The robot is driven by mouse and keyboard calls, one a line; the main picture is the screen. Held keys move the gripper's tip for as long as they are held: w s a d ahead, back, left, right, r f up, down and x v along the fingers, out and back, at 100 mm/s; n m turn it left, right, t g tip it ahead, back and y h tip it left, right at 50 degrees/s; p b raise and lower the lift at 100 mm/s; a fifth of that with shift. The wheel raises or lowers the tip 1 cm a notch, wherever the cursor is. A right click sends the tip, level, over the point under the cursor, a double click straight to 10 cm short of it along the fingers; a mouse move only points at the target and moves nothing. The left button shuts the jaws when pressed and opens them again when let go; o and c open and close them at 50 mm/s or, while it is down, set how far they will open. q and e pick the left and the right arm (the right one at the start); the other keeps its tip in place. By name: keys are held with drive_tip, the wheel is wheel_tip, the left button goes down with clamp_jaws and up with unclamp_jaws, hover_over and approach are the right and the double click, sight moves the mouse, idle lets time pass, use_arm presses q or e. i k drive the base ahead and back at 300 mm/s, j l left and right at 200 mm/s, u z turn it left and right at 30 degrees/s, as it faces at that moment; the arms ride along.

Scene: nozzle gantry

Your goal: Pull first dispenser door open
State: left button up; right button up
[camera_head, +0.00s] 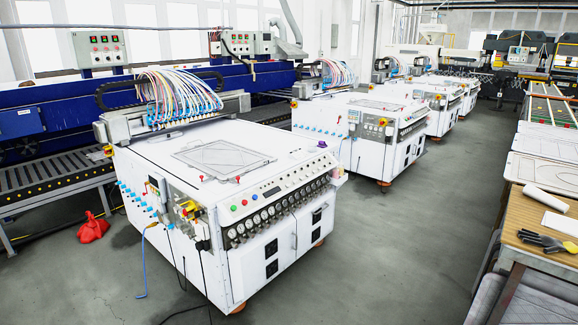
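The nearest white dispenser (205,155) stands left of the middle, with a row of round gauges along its upper front edge. Below the gauges are flat white door panels (288,247), which look closed. Small black square fittings (271,249) sit on the panels; I cannot tell whether they are handles or vents. Another black fitting (316,216) is further right on the same face. Neither of my grippers is in view.
More white dispensers (365,125) stand in a row behind. The grey floor (400,240) in front of the nearest one is clear. A wooden table (530,215) with black gloves (546,241) is at the right. Cables hang at the left corner; a red bag (93,228) lies on the floor.

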sight(254, 263)
drive_tip(key=i+j, duration=0.1)
drive_tip(key=i, duration=2.1)
